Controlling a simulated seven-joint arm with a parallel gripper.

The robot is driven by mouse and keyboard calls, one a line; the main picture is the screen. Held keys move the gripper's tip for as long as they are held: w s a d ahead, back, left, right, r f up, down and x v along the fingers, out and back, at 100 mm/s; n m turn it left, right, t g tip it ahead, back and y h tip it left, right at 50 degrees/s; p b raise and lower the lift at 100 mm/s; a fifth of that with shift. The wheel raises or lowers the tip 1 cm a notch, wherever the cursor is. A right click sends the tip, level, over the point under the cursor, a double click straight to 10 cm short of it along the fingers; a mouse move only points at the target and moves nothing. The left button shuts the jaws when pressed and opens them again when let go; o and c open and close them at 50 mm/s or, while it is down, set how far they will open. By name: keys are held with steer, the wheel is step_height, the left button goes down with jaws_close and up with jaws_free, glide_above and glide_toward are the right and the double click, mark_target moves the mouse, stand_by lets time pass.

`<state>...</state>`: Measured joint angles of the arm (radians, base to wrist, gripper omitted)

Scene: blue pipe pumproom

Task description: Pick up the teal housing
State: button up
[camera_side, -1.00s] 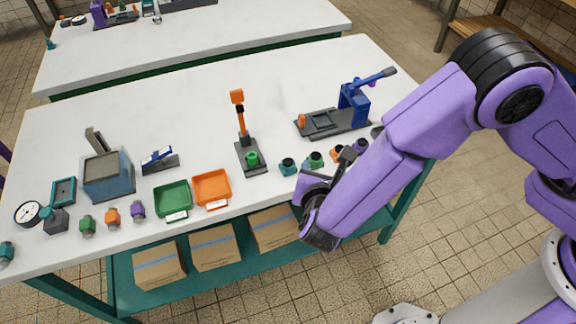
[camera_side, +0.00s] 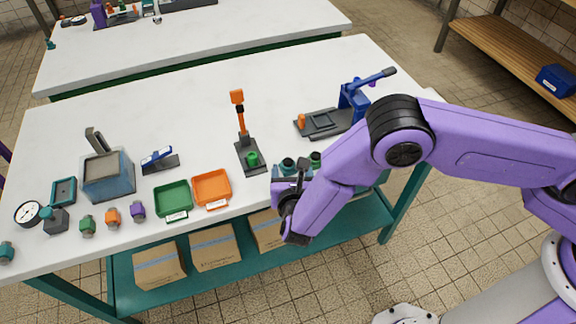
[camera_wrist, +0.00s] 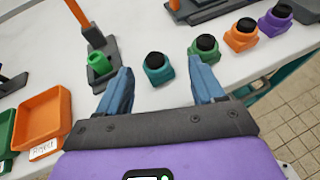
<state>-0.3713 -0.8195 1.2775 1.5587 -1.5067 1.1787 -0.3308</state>
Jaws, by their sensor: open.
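The teal housing (camera_wrist: 157,70), with a black round top, stands upright on the white bench near its front edge. In the wrist view it shows beyond my gripper (camera_wrist: 160,78), between the lines of the two fingertips, with gaps on both sides. In the side view the housing (camera_side: 287,165) is partly hidden behind my gripper (camera_side: 291,182), which is at the bench's front edge. My gripper is open and empty. I cannot tell whether the fingertips are level with the housing.
A green housing (camera_wrist: 205,48) stands right of the teal one, then an orange one (camera_wrist: 241,35) and a purple one (camera_wrist: 275,19). A dark stand with a green part (camera_wrist: 100,63) is to the left. Orange (camera_side: 211,188) and green (camera_side: 172,201) trays lie further left.

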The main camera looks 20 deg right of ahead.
mark_target(288, 161)
steer(key=shift+a+x, duration=0.15)
steer(key=shift+x, duration=1.65)
steer(key=shift+a+x, duration=0.15)
steer(key=shift+x, duration=1.65)
steer(key=shift+w+r, duration=0.1)
steer(key=shift+r, duration=0.05)
steer(key=c, duration=1.1)
